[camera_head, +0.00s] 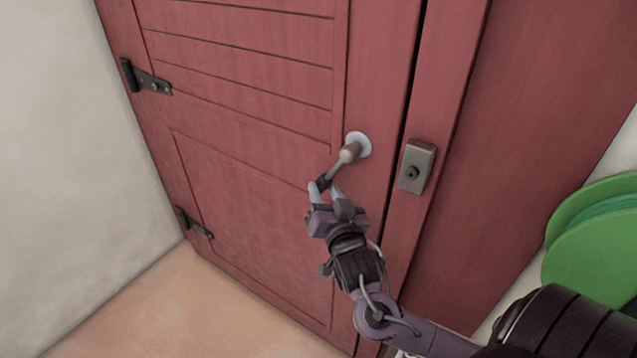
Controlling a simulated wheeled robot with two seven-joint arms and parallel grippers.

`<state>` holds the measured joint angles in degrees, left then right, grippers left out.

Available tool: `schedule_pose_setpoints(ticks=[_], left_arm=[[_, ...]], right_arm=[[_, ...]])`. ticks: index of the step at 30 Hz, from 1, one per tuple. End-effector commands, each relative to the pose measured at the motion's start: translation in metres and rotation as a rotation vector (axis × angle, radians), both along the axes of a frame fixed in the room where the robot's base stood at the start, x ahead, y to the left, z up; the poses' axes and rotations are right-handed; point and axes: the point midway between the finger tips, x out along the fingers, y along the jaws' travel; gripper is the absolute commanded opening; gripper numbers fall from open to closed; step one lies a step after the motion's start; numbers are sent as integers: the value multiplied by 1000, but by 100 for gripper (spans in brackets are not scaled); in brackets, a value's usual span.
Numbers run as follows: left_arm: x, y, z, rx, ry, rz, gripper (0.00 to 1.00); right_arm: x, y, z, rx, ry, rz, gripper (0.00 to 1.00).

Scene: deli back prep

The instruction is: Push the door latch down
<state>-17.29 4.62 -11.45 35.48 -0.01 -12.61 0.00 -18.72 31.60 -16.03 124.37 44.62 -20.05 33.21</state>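The door latch (349,153) is a lever on a round pale plate at the right side of a red panelled door (240,130). Its lever slants down and to the left in the picture, with a dark end. The door looks closed against its red frame. My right gripper (324,190) is at the lever's dark end, with its two pale fingertips apart and the end at or between them. I cannot tell whether the fingers press on it. My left gripper is not in view.
A grey metal lock box (417,167) is on the frame right of the latch. Dark hinges (149,80) are on the door's left side. A green round object (590,250) stands at right. Bare floor (170,310) and a pale wall (60,150) lie left.

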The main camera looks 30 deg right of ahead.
Motion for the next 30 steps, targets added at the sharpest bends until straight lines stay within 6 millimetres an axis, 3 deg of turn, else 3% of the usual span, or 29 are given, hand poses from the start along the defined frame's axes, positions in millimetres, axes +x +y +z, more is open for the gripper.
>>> schedule_pose_setpoints(ticks=[6,16,24,30], left_arm=[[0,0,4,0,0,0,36],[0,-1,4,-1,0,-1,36],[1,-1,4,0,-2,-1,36],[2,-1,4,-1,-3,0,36]], right_arm=[[24,-8,1,-3,-1,0,35],[27,-9,-1,-1,2,-1,35],[27,-9,-1,-1,2,-1,0],[27,-9,-1,0,0,0,0]])
